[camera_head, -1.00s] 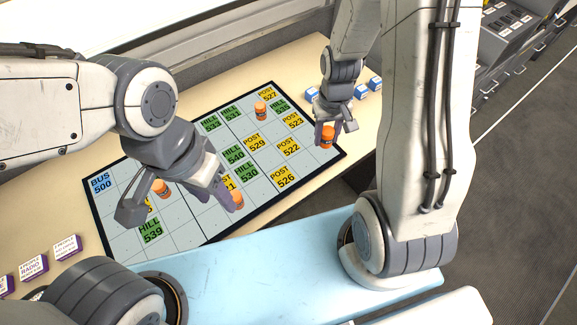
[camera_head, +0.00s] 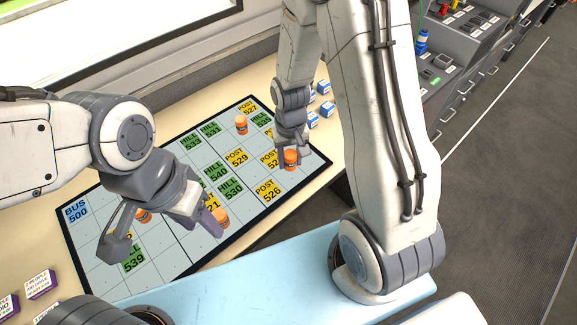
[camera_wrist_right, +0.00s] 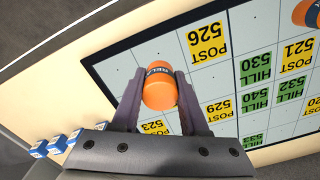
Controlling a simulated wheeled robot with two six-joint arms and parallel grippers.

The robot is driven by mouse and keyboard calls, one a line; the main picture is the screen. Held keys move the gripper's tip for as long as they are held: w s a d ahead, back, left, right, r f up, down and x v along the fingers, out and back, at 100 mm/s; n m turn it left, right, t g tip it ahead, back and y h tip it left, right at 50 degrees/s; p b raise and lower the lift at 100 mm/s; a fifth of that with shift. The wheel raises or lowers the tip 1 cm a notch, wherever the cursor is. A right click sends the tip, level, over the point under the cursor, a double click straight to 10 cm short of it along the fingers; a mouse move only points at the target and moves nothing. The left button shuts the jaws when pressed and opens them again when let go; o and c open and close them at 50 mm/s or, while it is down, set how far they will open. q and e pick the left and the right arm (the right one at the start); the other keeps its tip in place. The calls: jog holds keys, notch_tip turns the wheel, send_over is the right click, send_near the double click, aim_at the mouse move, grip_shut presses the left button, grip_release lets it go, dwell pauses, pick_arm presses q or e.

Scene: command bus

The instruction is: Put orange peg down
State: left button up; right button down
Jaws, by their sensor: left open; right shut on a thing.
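My right gripper (camera_head: 290,158) is shut on an orange peg (camera_head: 291,161) with a dark-lettered band, over the right part of the gridded board (camera_head: 205,245). In the right wrist view the peg (camera_wrist_right: 160,88) sits between the two fingers, near the POST 526 and POST 529 cards. I cannot tell whether it touches the board. My left gripper (camera_head: 160,225) is open over the lower left of the board. Two other orange pegs stand by it, one (camera_head: 221,217) beside its right finger and one (camera_head: 144,215) partly hidden. Another orange peg (camera_head: 241,124) stands near the far edge.
Green HILL cards, yellow POST cards (camera_head: 268,190) and a blue BUS 500 card (camera_head: 77,212) lie on the board. Blue and white blocks (camera_head: 313,120) stand past its right edge. Purple and white blocks (camera_head: 40,284) stand at lower left. Several bare grid squares are clear.

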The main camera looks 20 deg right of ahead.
aim_at(289, 175)
jog(key=shift+a+f, duration=0.1)
jog(key=shift+f, duration=1.95)
jog(key=shift+f, duration=0.2)
jog(key=shift+c, duration=2.1)
grip_release()
jog(key=shift+r, duration=0.1)
